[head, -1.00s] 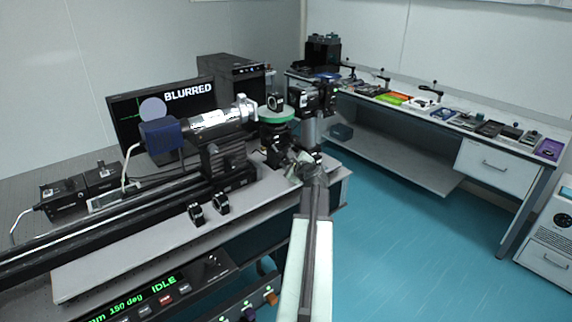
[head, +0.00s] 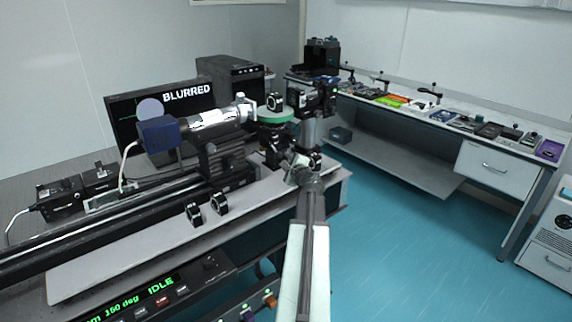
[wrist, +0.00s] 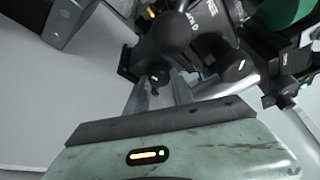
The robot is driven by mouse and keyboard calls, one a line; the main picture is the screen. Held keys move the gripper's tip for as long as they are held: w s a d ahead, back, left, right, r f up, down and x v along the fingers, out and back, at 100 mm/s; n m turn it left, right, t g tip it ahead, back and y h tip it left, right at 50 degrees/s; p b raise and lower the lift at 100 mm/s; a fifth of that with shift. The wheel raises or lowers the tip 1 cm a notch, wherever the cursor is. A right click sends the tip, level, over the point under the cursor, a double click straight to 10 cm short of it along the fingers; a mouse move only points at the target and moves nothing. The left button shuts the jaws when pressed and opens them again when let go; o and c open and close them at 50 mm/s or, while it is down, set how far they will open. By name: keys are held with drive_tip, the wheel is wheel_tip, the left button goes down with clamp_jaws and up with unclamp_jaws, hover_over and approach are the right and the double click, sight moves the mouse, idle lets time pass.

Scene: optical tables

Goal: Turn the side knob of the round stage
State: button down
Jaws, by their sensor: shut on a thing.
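The round stage (head: 274,117) has a green rim and stands on a dark post at the right end of the rail, past the silver tube. Its green edge also shows at the upper right of the wrist view (wrist: 282,14). My gripper (head: 290,160) reaches in low beside the post. In the wrist view its two fingers (wrist: 160,84) are closed around a small black side knob (wrist: 158,74) below the dark stage body. In the head view the knob is too small and covered to make out.
A monitor (head: 188,93) reads BLURRED. A control panel (head: 140,301) below reads IDLE with a degree figure. Two black ring mounts (head: 207,208) stand on the table front. A black camera-like unit (head: 310,97) sits close right of the stage. The blue floor at right is clear.

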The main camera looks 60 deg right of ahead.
drive_tip(key=c, duration=1.4)
unclamp_jaws()
drive_tip(key=shift+o, duration=0.2)
drive_tip(key=p+v, duration=0.1)
drive_tip(key=v, duration=0.7)
drive_tip(key=shift+d, duration=0.1)
drive_tip(key=shift+w, duration=0.1)
